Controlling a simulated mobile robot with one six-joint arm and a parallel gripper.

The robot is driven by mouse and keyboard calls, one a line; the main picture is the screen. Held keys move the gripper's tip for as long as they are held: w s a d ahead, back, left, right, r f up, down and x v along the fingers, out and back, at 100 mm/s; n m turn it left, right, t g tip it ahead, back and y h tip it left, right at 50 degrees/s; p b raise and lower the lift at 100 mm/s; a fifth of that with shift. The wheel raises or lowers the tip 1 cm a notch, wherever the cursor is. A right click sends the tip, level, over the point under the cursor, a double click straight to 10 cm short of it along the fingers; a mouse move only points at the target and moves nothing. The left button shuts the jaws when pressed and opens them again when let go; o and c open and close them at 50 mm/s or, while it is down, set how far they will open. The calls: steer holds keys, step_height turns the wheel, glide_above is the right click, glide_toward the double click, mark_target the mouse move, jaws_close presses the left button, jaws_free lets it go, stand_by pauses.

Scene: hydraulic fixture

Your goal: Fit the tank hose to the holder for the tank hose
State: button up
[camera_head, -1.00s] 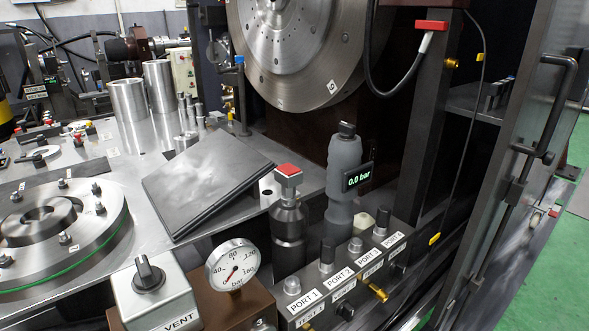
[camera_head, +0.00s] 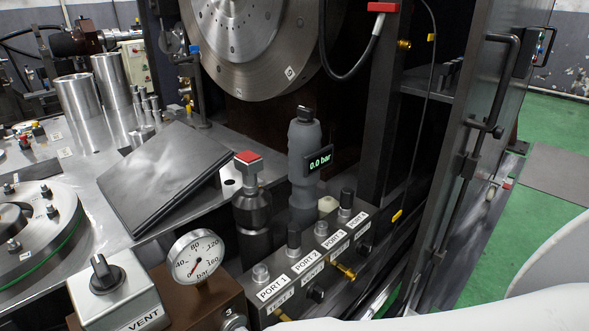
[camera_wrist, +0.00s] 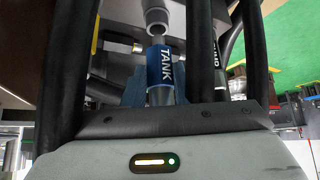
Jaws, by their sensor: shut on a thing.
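The tank hose (camera_wrist: 163,68) shows in the wrist view as a metal end piece with a blue band lettered TANK. My gripper (camera_wrist: 160,88) is shut on it, with a blue finger on each side. A grey round sleeve with an open end (camera_wrist: 157,22) lies just beyond the hose end, nearly in line with it; I cannot tell whether they touch. I cannot tell for certain whether this sleeve is the holder for the tank hose. My gripper and the tank hose are not in the head view.
In the wrist view, thick black tubes (camera_wrist: 74,70) flank the gripper. Another hose end with a dark lettered band (camera_wrist: 214,55) is close on the right. In the head view, a hose hangs under a red block (camera_head: 383,7), beside the open cabinet door (camera_head: 470,150).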

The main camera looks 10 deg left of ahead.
steer(key=shift+f, duration=1.5)
stand_by(0.9)
steer(key=o, duration=1)
steer(key=shift+o, duration=0.2)
